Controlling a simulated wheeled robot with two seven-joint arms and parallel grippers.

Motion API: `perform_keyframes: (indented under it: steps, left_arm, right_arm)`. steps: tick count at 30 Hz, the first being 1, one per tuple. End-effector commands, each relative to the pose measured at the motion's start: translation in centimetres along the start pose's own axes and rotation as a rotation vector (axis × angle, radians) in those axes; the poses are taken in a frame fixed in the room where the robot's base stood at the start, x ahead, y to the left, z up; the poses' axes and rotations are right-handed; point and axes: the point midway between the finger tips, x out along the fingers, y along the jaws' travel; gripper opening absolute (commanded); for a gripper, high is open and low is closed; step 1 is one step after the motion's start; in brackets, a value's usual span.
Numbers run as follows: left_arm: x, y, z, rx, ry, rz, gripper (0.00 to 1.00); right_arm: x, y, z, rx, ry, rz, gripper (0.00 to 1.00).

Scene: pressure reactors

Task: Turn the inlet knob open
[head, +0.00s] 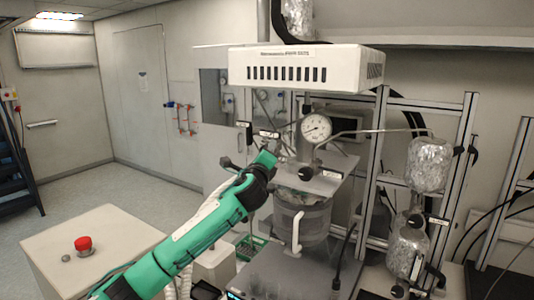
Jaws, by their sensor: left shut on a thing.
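My left arm reaches up from the bottom left, and its gripper (272,149) is at the left side of the reactor head, just below a small label. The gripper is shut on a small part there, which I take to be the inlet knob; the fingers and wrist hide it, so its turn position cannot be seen. The reactor (302,218) is a grey vessel under a metal plate. A round pressure gauge (317,127) stands above the plate. A black knob (305,174) sits at the plate's front. My right gripper is out of view.
A white vented hood box (305,68) hangs over the reactor. Metal frame posts (374,180) and foil-wrapped vessels (428,165) stand to the right. A pale pedestal with a red button (83,243) stands at lower left. The floor behind it is clear.

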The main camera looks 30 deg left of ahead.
Motion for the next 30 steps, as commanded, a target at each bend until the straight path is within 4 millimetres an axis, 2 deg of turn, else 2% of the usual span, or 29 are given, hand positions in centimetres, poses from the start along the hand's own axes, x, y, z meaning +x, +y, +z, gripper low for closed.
perform_keyframes:
  steps: [6, 15, 30]
  left_arm:
    - [0.00, -0.04, -0.03, -0.182, 0.000, 0.075, 0.17]
    - [0.00, -0.02, -0.04, -0.366, 0.000, 0.152, 0.17]
    - [0.00, 0.02, -0.03, -0.466, 0.000, 0.194, 0.17]
  right_arm:
    - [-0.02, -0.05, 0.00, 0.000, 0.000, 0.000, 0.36]
    - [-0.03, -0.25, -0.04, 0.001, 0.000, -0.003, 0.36]
    - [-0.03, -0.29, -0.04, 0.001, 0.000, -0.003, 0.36]
